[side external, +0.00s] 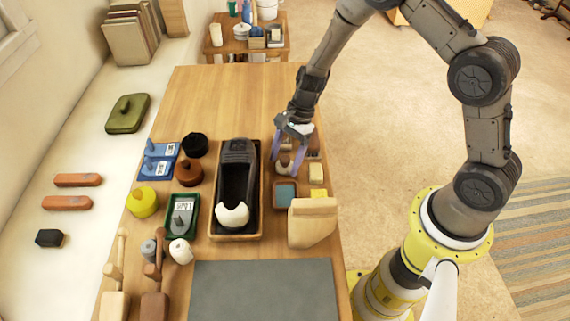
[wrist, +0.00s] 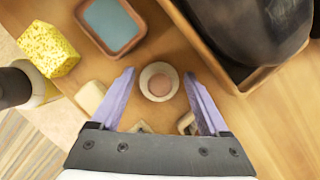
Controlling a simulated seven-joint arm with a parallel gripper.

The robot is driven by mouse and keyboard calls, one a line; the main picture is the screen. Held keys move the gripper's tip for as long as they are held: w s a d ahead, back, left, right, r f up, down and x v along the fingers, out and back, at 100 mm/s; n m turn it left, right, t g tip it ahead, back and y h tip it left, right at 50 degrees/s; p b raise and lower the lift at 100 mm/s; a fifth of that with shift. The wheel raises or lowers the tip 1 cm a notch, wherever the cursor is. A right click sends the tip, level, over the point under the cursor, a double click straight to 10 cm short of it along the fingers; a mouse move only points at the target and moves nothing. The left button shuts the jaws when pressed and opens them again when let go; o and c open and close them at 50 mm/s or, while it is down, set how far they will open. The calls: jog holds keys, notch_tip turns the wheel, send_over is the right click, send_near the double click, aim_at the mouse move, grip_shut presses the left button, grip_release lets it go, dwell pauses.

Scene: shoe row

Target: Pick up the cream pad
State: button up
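A round cream pad with a brown knob on top (wrist: 158,82) sits on the wooden table in the wrist view. It also shows small in the side view, partly hidden by my fingers. My gripper (side external: 286,164) points down over it with its two lilac fingers spread. In the wrist view my gripper (wrist: 160,79) has one finger on each side of the pad, with a gap on both sides. The fingers hold nothing. I cannot tell how far the fingertips are above the table. A cream block (side external: 316,173) lies beside my gripper.
The wooden tray with a dark shoe (side external: 236,150) stands close on the left. A small blue-filled tray (side external: 285,194), a yellow sponge (wrist: 48,48) and a wooden box (side external: 312,225) are nearby. Several knobbed pots and brushes stand farther left. The table's far end is clear.

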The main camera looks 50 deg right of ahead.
grip_shut()
jog(key=shift+r, duration=0.85)
jog(key=s+d+r, duration=0.2)
jog(key=s+r, duration=0.9)
jog(key=s, duration=0.3)
jog(key=shift+r, duration=0.2)
jog(key=shift+d, duration=0.1)
